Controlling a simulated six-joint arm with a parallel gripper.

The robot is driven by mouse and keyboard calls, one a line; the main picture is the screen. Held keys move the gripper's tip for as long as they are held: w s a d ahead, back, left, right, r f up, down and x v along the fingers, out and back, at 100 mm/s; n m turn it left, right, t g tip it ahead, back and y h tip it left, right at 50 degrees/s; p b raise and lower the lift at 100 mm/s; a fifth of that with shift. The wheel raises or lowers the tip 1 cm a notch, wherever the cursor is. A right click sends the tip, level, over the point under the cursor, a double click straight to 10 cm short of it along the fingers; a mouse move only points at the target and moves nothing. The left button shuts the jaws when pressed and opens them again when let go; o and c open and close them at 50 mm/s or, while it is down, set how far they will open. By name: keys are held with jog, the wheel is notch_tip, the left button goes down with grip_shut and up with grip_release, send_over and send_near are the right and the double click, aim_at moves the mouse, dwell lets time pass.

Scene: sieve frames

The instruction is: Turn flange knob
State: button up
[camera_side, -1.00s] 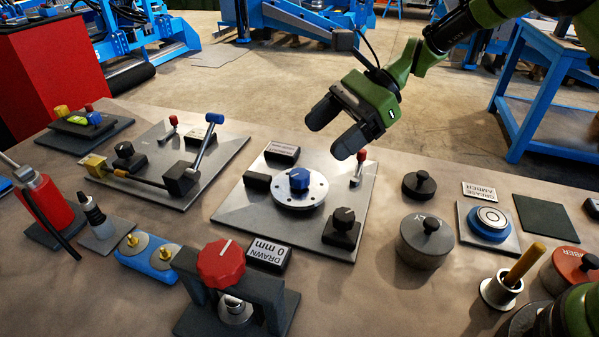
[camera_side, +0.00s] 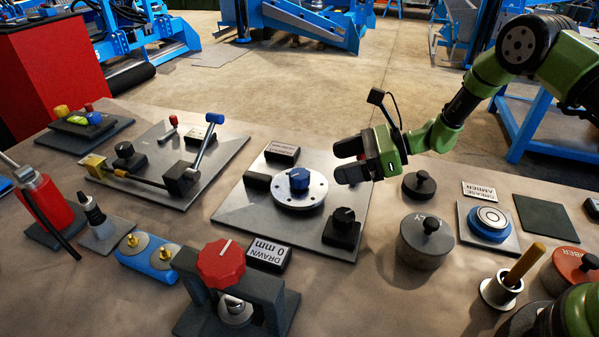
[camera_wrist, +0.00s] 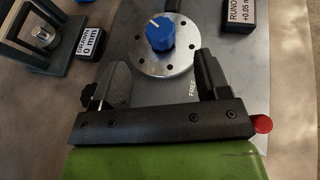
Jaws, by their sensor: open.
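The blue flange knob (camera_side: 299,179) sits upright at the centre of a round silver flange (camera_side: 287,201) with holes around its rim, on a grey metal plate (camera_side: 235,207). My gripper (camera_side: 346,160) is open and empty, to the right of the knob and apart from it, lying roughly level with its fingers pointing left. In the wrist view the knob (camera_wrist: 160,34) shows beyond the open fingers, and the flange (camera_wrist: 150,66) lies partly between the fingertips (camera_wrist: 160,70). The red-tipped lever (camera_wrist: 262,125) shows beside my gripper's right side; my gripper hides it in the side view.
A black knob block (camera_side: 342,232) stands at the plate's front right, and a label block (camera_side: 282,152) at its back. A grey lidded pot (camera_side: 424,244) and a dark round weight (camera_side: 419,185) stand to the right. A red-knobbed press (camera_side: 221,263) stands in front.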

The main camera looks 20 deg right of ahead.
aim_at(299, 173)
jog(key=x, duration=0.9)
jog(key=shift+a, duration=0.15)
jog(key=c, duration=0.9)
